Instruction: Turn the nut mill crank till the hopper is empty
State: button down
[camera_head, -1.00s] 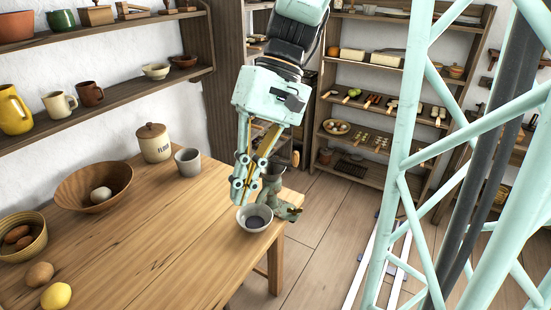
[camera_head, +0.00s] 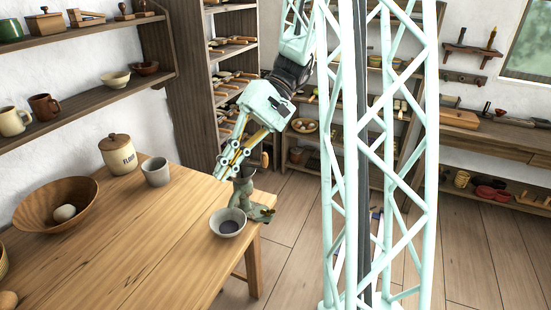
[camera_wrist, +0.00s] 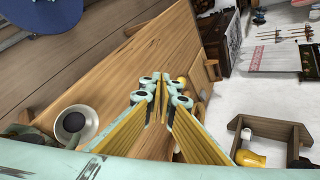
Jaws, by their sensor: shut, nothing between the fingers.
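A pale bowl (camera_head: 228,222) with something dark inside sits in front of the mill. My gripper (camera_head: 221,174) is shut and empty, tilted down to the left, its tips beside and left of the hopper. In the wrist view the closed fingers (camera_wrist: 163,95) hold nothing.
A grey cup (camera_head: 156,172), a flour jar (camera_head: 118,155) and a wooden bowl (camera_head: 40,212) stand farther left on the table. Wall shelves hang above. My pale lattice column fills the middle right. Floor is open right of the table.

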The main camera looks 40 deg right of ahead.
jog(key=d+f+m+t+y, duration=0.1)
jog(key=d+f+t, duration=0.2)
jog(key=d, duration=0.9)
jog(key=w+d+f+m+t+y+p, duration=0.1)
jog(key=d+f+t, duration=0.3)
jog(key=d, duration=0.9)
jog(key=d+f+m+t+y+p, duration=0.1)
jog(key=d+f+t, duration=0.3)
jog(key=d, duration=0.8)
jog(key=shift+w+d+f+y, duration=0.3)
jog(key=shift+w+f+y, duration=0.1)
jog(key=shift+f+y, duration=0.25)
jog(key=shift+w+a, duration=0.1)
jog(key=s+a+b+x, duration=0.1)
jog(key=s+x, duration=0.1)
jog(key=x, duration=1)
jog(key=shift+a, duration=0.5)
